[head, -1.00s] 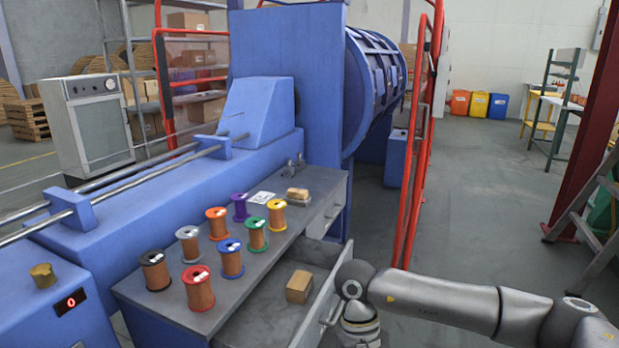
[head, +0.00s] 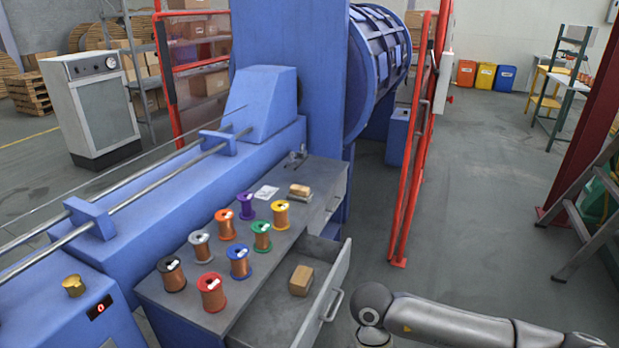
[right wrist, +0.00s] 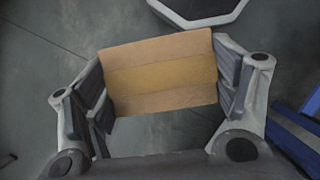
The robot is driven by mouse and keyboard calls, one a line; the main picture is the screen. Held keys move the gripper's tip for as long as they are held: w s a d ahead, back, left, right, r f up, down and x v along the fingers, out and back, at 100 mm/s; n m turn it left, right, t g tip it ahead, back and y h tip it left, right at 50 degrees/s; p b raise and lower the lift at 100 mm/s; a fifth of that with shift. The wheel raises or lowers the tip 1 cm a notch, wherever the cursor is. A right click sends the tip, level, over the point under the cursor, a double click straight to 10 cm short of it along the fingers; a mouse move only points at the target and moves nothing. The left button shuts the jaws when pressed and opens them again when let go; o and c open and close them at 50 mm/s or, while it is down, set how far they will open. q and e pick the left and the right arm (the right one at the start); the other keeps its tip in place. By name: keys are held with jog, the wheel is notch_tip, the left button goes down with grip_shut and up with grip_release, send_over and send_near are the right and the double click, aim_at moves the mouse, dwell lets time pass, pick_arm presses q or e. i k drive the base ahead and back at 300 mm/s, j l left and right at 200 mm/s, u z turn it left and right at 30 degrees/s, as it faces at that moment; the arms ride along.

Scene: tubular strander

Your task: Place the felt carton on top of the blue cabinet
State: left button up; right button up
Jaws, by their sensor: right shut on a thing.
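A tan carton (right wrist: 160,72) with a darker tape band across its middle is between the two fingers of my right gripper (right wrist: 165,85) in the right wrist view. The fingers press on its left and right sides, and grey floor shows beneath it. I cannot read a label on it. In the head view my right arm comes in from the bottom right; its gripper and the held carton are below the picture. The blue cabinet (head: 170,325) has a grey top and an open drawer on its right side. My left gripper is not in view.
Several coloured wire spools (head: 239,262) stand on the cabinet top, with a small stack (head: 300,191) at its far end. Another small carton (head: 301,280) lies in the open drawer (head: 335,295). A red guard frame (head: 415,150) stands beyond.

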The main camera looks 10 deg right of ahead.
aim_at(319, 173)
jog(key=i+l+u, duration=0.1)
jog(key=i+l, duration=0.15)
jog(key=i+l+u, duration=0.15)
jog(key=l, duration=0.25)
jog(key=i+l+u, duration=0.1)
jog(key=i+l, duration=0.25)
jog(key=i+l+u, duration=0.15)
jog(key=l, duration=0.3)
jog(key=i+l+u, duration=0.1)
jog(key=i+l, duration=0.2)
jog(key=i+l+u, duration=0.15)
jog(key=l, duration=0.4)
jog(key=i+l+u, duration=0.1)
jog(key=l, duration=0.35)
jog(key=i+l+u, duration=0.15)
jog(key=l, duration=0.3)
jog(key=i+l, duration=0.2)
jog(key=i+l+u, duration=0.1)
jog(key=l, duration=0.25)
jog(key=i, duration=0.05)
